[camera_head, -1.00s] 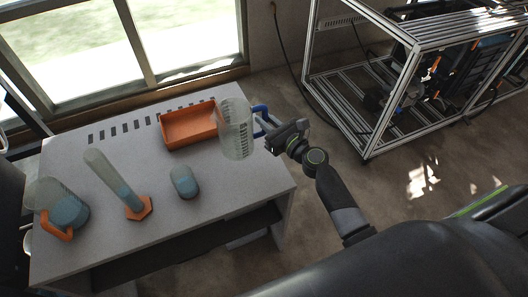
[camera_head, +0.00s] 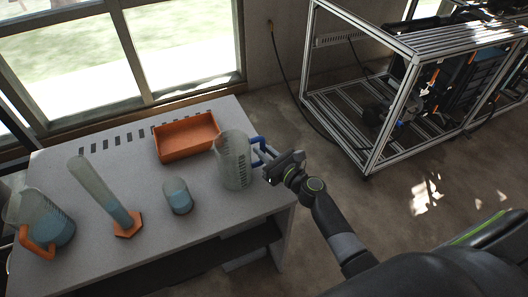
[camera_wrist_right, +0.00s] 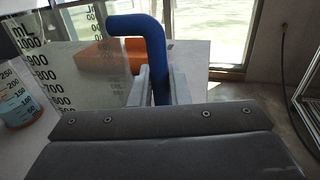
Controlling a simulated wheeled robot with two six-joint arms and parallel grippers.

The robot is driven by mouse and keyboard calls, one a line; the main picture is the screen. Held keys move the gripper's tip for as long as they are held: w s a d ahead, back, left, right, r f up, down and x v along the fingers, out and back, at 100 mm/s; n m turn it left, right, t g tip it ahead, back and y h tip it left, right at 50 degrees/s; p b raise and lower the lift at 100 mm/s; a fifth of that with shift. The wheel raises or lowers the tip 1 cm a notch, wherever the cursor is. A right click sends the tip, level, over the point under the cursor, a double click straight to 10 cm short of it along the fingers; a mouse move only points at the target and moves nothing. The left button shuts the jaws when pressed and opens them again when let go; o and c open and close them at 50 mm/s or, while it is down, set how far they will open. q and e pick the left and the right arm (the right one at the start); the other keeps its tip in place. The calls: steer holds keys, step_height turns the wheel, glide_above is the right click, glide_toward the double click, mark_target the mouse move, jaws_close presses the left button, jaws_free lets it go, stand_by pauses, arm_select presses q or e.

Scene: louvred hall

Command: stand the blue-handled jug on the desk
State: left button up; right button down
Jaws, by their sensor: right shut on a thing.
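The blue-handled jug (camera_head: 233,162) is clear, with graduation marks, and looks empty. It is upright at the right end of the grey desk (camera_head: 150,180); I cannot tell whether its base touches the top. My right gripper (camera_head: 268,164) is to the right of the jug, shut on its blue handle (camera_head: 257,150). In the right wrist view the handle (camera_wrist_right: 142,28) passes down between the two fingers (camera_wrist_right: 158,88), and the jug's marked wall (camera_wrist_right: 75,75) is on the left. The left gripper is not in view.
An orange tray (camera_head: 187,139) lies behind the jug. A small beaker (camera_head: 178,197) with blue liquid, a tilted-looking cylinder (camera_head: 103,190) on an orange foot, and an orange-handled jug (camera_head: 45,220) stand to the left. A metal frame (camera_head: 365,100) stands on the floor at right.

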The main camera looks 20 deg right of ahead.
steer(key=shift+f, duration=0.1)
steer(key=c, duration=1.4)
jaws_free()
steer(key=b+v, duration=0.1)
steer(key=v, duration=1)
steer(key=shift+s+d+b, duration=0.2)
steer(key=shift+s+b, duration=0.15)
steer(key=shift+s, duration=0.15)
